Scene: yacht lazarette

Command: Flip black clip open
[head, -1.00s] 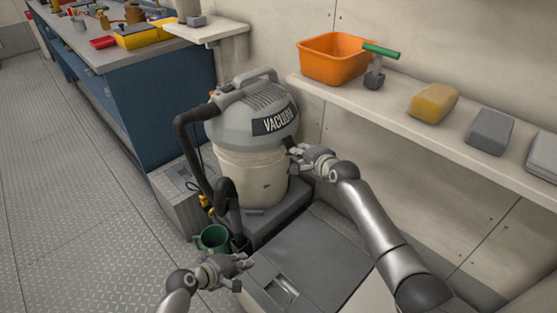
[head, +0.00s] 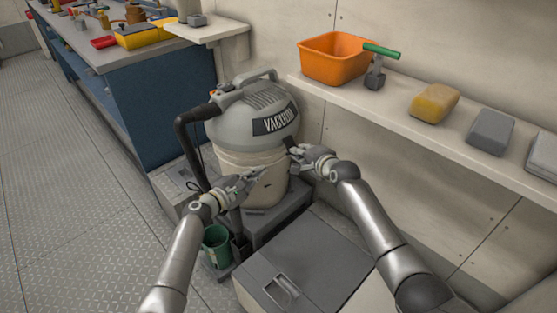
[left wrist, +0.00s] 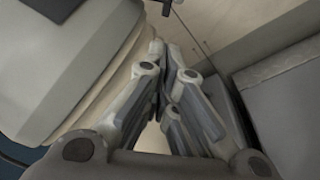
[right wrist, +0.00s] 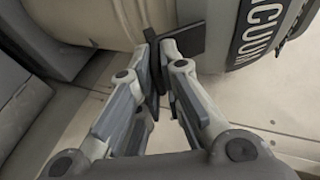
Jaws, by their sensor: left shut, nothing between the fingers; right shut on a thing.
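The grey vacuum (head: 255,110) with a cream drum (head: 235,163) stands on a low grey base. A black clip (right wrist: 188,40) sits at the vacuum's side, by the seam between lid and drum. My right gripper (head: 291,151) is at the vacuum's right side, its fingers (right wrist: 157,62) shut on the clip, part of which they hide. My left gripper (head: 262,171) is in front of the drum, shut and empty, below and left of the right gripper. In the left wrist view its fingers (left wrist: 170,52) are together beside the vacuum.
A black hose (head: 183,135) hangs at the vacuum's left, partly behind my left arm. A grey box (head: 310,255) fills the front. A shelf (head: 400,120) on the right carries an orange bin (head: 335,62), a sponge and grey blocks.

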